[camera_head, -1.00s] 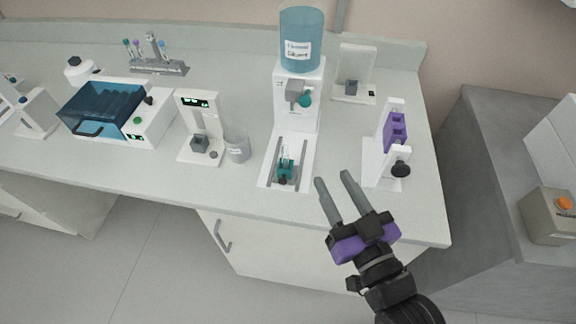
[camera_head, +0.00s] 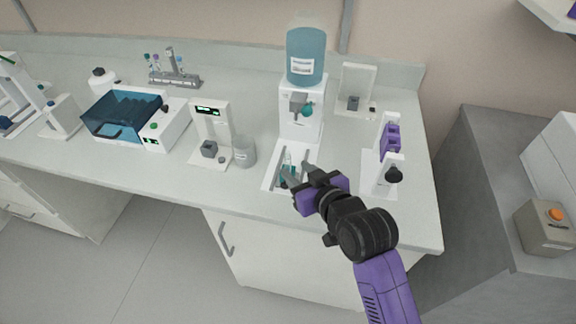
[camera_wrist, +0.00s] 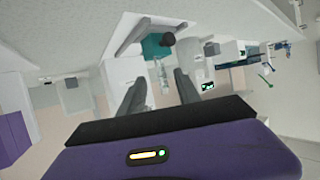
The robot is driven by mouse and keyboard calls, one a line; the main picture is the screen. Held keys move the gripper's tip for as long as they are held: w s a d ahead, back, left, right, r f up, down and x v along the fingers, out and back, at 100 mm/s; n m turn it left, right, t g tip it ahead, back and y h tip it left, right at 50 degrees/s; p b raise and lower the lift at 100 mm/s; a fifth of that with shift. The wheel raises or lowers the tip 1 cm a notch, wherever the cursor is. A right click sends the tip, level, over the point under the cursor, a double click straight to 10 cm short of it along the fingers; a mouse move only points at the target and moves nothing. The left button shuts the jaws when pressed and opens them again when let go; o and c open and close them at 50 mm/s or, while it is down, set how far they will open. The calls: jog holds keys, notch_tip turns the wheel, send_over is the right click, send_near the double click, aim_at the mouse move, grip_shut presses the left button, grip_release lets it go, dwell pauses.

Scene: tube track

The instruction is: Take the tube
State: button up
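A small clear tube (camera_head: 288,158) stands in a teal carrier (camera_head: 287,170) on the white track of the dispenser. In the wrist view the tube (camera_wrist: 163,73) sticks out of the teal carrier (camera_wrist: 155,48), beside a dark knob. My gripper (camera_head: 295,167) is at the track, its two grey fingers spread. In the wrist view the fingertips of my gripper (camera_wrist: 160,78) lie on either side of the tube, with gaps visible. Contact is not seen. The gripper partly hides the carrier in the head view.
The white dispenser (camera_head: 301,115) with a blue bottle (camera_head: 306,50) rises behind the track. A grey cup (camera_head: 245,152) and a white device with a display (camera_head: 212,125) stand to the left. A white stand with a purple part (camera_head: 390,140) is to the right.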

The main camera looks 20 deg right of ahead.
aim_at(289, 165)
jog(key=p+x, duration=0.1)
jog(key=x, duration=0.4)
jog(key=shift+w+f, duration=0.15)
jog(key=shift+w, duration=0.2)
grip_shut()
